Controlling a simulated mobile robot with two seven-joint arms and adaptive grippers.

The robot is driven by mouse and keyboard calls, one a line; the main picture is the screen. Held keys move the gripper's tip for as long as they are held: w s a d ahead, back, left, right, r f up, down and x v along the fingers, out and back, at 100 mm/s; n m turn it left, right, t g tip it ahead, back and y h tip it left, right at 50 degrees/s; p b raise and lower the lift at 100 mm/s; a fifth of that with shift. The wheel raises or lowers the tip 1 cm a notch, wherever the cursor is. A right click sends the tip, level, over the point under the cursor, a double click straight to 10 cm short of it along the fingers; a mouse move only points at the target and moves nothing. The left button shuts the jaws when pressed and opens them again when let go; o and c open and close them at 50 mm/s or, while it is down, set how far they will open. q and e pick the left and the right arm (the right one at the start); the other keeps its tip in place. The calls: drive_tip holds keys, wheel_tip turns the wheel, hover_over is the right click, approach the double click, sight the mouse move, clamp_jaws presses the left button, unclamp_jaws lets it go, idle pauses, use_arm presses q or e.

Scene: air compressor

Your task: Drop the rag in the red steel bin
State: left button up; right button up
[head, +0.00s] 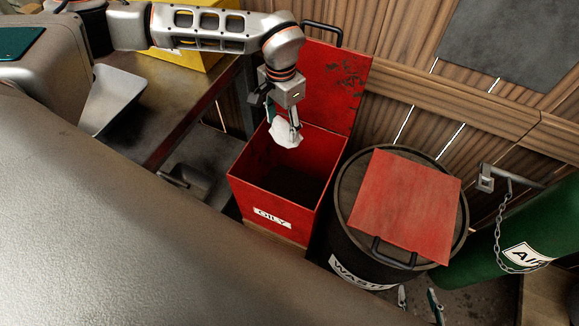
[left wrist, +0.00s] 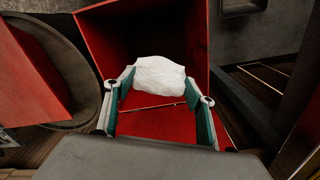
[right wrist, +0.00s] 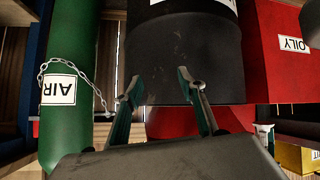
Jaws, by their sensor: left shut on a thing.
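The rag (head: 286,134) is white and crumpled. My left gripper (head: 284,124) is shut on it and holds it above the open mouth of the red steel bin (head: 268,190), near the back. The bin carries an OILY label, and its red lid (head: 336,82) stands open behind it. The left wrist view shows the rag (left wrist: 158,75) between the fingertips with the red bin (left wrist: 113,48) beyond. My right gripper (head: 419,300) is open and empty, low in front of the dark drum; its spread fingers (right wrist: 164,90) show in the right wrist view.
A dark WASTE drum (head: 345,240) with a square red lid (head: 405,200) on top stands right of the bin. A green AIR cylinder (head: 525,235) with a chain is farther right. A workbench edge (head: 190,110) is left of the bin, and a wooden wall (head: 480,110) is behind.

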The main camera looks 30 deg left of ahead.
sight(283, 132)
use_arm(q)
wheel_tip(283, 132, down, 2)
drive_tip(key=shift+s+f+b, duration=0.1)
drive_tip(key=shift+b, duration=0.2)
drive_tip(key=shift+f, duration=0.35)
drive_tip(key=shift+f+b, duration=0.3)
drive_tip(key=shift+b, duration=0.15)
drive_tip(key=shift+f, duration=0.2)
drive_tip(key=o, duration=1.5)
drive_tip(key=shift+r, duration=0.1)
wheel_tip(283, 132, up, 12)
drive_tip(key=shift+f, duration=0.1)
use_arm(e)
drive_tip(key=shift+w+f, duration=0.1)
drive_tip(key=shift+w, duration=0.45)
